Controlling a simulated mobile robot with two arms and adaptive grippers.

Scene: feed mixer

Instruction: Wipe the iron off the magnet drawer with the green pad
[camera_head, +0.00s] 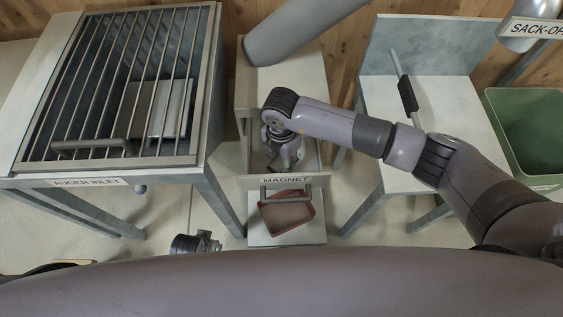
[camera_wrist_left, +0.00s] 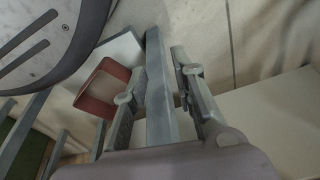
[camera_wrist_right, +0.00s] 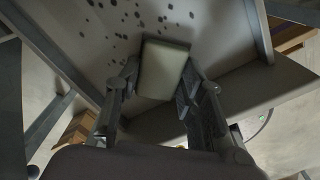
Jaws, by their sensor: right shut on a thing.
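The magnet drawer (camera_head: 322,179) is pulled out, its MAGNET label and handle on the front. My right gripper (camera_head: 287,160) is inside the drawer, pointing down. In the right wrist view the right gripper (camera_wrist_right: 160,85) is shut on the pad (camera_wrist_right: 162,70), which looks pale grey-green. Dark specks of iron (camera_wrist_right: 117,36) lie on the pale surface beyond and to the left of the pad. I cannot tell whether the pad touches that surface. My left gripper (camera_wrist_left: 155,78) looks open, with a grey bar showing between its fingers; only part of it shows in the head view.
A red-brown tray (camera_head: 304,209) stands on a pale base below the drawer front. The barred auger inlet (camera_head: 120,160) is at left. A pale table (camera_head: 450,95) with a dark-headed tool (camera_head: 408,95) and a green bin (camera_head: 532,165) are at right.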

